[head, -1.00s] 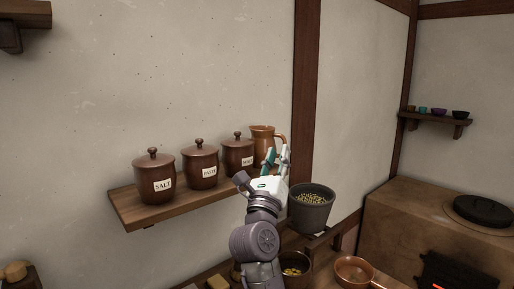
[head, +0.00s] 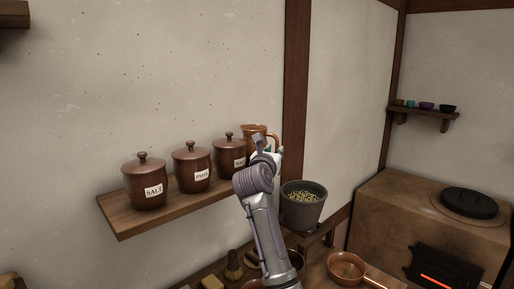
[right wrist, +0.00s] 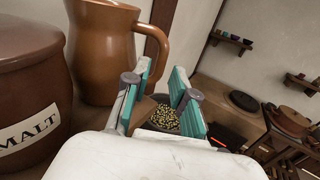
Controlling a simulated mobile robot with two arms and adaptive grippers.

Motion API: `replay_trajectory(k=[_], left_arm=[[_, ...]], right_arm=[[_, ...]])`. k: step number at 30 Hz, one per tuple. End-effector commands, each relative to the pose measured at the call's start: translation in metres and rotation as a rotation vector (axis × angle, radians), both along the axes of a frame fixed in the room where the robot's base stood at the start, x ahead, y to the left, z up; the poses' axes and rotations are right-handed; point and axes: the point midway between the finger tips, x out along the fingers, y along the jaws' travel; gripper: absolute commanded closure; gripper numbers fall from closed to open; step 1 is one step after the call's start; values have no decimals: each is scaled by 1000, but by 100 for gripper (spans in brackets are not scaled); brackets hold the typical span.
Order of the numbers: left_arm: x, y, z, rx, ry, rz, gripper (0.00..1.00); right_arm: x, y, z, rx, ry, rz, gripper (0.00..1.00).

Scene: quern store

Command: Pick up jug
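The jug (head: 251,132) is brown-orange with a looped handle and stands upright at the right end of the wall shelf. It shows large in the right wrist view (right wrist: 105,45), its handle on the right side. My right gripper (head: 270,153) is just in front of the jug's handle side, partly hidden by its own wrist in the head view. In the right wrist view my right gripper (right wrist: 160,88) has its two teal-padded fingers spread apart. The handle is near the left finger, which overlaps its lower part. I cannot tell whether they touch. My left gripper is out of view.
Lidded brown jars, salt (head: 140,176), a middle one (head: 190,158) and malt (right wrist: 28,80), stand left of the jug on the wooden shelf (head: 125,222). A dark pot of grain (head: 302,212) sits below right. A copper pan (head: 346,268) lies lower right.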

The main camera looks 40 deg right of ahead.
Motion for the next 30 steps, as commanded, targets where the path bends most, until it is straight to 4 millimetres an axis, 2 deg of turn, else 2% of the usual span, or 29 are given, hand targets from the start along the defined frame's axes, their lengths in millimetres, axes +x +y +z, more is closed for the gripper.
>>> replay_trajectory(k=[6, 9, 19, 24, 30], left_arm=[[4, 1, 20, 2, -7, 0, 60], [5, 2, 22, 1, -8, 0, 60], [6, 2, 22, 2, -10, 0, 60], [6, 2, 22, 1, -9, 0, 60], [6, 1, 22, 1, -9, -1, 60]], right_arm=[[18, -27, 6, -4, 3, -3, 74], [25, -35, 4, -2, 2, -2, 74], [29, -40, 1, -2, 0, 0, 74], [29, -40, 1, -1, 0, 0, 100], [29, -40, 1, -1, 0, 0, 100]])
